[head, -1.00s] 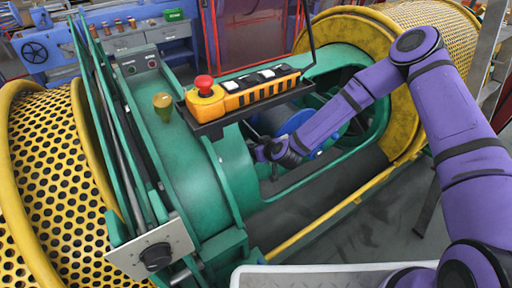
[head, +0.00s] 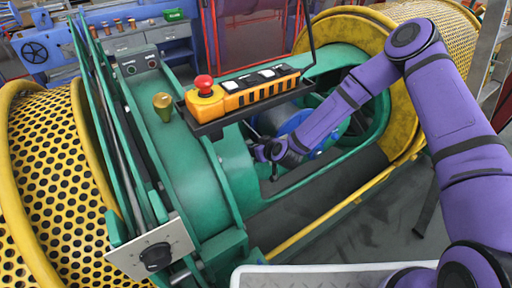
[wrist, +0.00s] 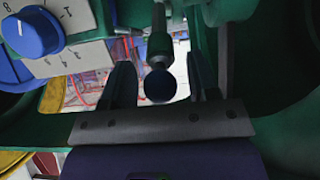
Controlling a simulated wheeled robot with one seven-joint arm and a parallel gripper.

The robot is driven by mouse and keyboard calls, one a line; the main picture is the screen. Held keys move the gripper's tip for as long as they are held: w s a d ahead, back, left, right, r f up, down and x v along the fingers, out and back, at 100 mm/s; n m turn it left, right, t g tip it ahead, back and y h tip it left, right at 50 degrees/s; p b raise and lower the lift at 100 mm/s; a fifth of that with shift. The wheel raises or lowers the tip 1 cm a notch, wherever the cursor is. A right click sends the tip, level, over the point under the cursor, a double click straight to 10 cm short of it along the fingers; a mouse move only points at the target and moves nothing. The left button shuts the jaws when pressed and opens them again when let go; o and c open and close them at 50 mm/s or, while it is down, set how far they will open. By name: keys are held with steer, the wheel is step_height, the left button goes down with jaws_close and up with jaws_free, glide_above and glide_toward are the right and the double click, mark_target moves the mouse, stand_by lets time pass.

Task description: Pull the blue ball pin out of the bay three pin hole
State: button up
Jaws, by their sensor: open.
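My gripper (wrist: 162,74) is open, with one dark finger on each side of the ball. Gaps show between the ball and both fingers; I cannot tell whether they are level with it in depth. In the head view my gripper (head: 264,153) is inside the green cradle opening. The pin and its hole cannot be made out there.
A blue knob (wrist: 31,32) on a numbered white plate is at upper left in the wrist view. Green frame walls (wrist: 275,65) flank my gripper. In the head view, a control box (head: 240,95) with a red button overhangs the opening, and a blue spool (head: 298,124) sits behind my wrist.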

jaws_close()
steer(key=shift+v, duration=3)
steer(key=shift+s+d+r, duration=0.1)
steer(key=shift+r, duration=0.05)
steer(key=shift+v, duration=1.3)
steer(key=shift+d, duration=0.1)
